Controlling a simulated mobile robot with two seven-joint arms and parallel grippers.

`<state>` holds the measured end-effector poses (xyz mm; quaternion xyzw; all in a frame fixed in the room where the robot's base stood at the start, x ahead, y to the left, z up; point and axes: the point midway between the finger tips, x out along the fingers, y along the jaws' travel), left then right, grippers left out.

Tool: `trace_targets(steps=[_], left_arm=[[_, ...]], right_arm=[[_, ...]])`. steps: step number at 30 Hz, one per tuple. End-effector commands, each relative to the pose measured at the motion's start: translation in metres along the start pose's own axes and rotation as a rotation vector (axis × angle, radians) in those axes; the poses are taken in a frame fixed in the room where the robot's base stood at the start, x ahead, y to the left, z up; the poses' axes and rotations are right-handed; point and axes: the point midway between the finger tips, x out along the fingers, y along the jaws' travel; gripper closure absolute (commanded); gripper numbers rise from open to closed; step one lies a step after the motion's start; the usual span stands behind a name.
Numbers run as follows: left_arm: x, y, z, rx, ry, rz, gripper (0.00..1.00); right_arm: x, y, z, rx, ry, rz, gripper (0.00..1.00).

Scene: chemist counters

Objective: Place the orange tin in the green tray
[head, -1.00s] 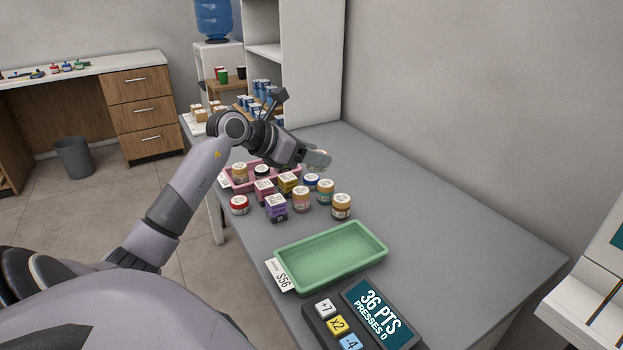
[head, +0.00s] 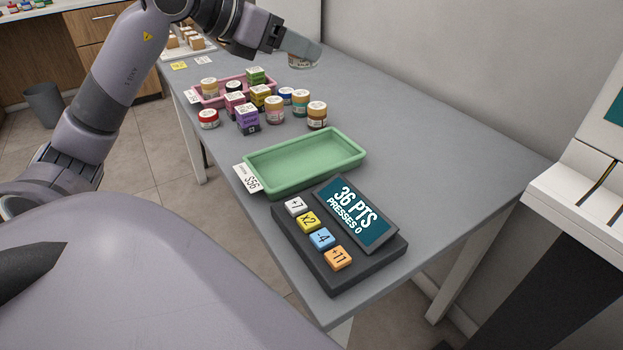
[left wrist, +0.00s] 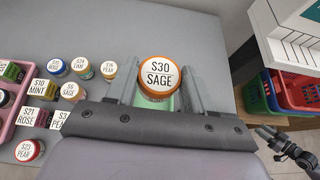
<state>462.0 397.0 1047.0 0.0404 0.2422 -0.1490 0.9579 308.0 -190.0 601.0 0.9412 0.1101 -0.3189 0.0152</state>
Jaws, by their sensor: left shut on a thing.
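My left gripper (head: 300,48) is shut on the orange tin (head: 303,62), above the counter and beyond the tray. In the left wrist view, the orange-rimmed lid (left wrist: 158,75) reads "$30 SAGE" and sits between my left gripper's two fingers (left wrist: 160,92). The green tray (head: 355,142) is empty on the counter, with a white "$56" tag at its left corner. In the left wrist view, a green patch under the tin may be part of the tray. A dark jointed part, probably my right gripper (left wrist: 290,148), shows at the right edge; its jaws are unclear.
Several tins and boxes stand left of the held tin, such as a red-lidded tin (head: 208,118) and a purple box (head: 247,118), around a pink tray (head: 196,98). A button panel (head: 290,245) with a "36 PTS" screen (head: 355,214) lies in front of the green tray. Counter to its right is clear.

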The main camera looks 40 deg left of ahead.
Motion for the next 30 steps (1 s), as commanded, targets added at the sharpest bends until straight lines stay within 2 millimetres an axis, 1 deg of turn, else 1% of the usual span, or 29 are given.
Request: trace_targets(steps=[5,7,18,21,24,30], left_arm=[[0.004,-0.007,-0.014,0.001,0.006,-0.004,0.78],[0.011,-0.008,-0.026,0.000,0.008,-0.005,0.78],[0.056,-0.008,-0.111,-0.004,0.008,-0.003,0.78],[0.065,-0.007,-0.128,-0.002,0.007,-0.002,0.78],[0.070,-0.007,-0.137,0.001,0.004,-0.001,0.78],[0.076,-0.007,-0.149,0.001,0.006,-0.001,0.78]], right_arm=[[0.006,0.002,0.003,-0.004,0.008,-0.002,0.57],[0.008,0.002,0.005,-0.003,0.008,-0.002,0.57],[0.020,0.002,0.021,0.000,0.009,-0.001,0.57],[0.022,0.002,0.023,0.003,0.009,-0.001,0.57],[0.024,0.002,0.025,0.005,0.009,0.000,0.57],[0.025,0.002,0.026,0.006,0.010,0.000,0.57]])
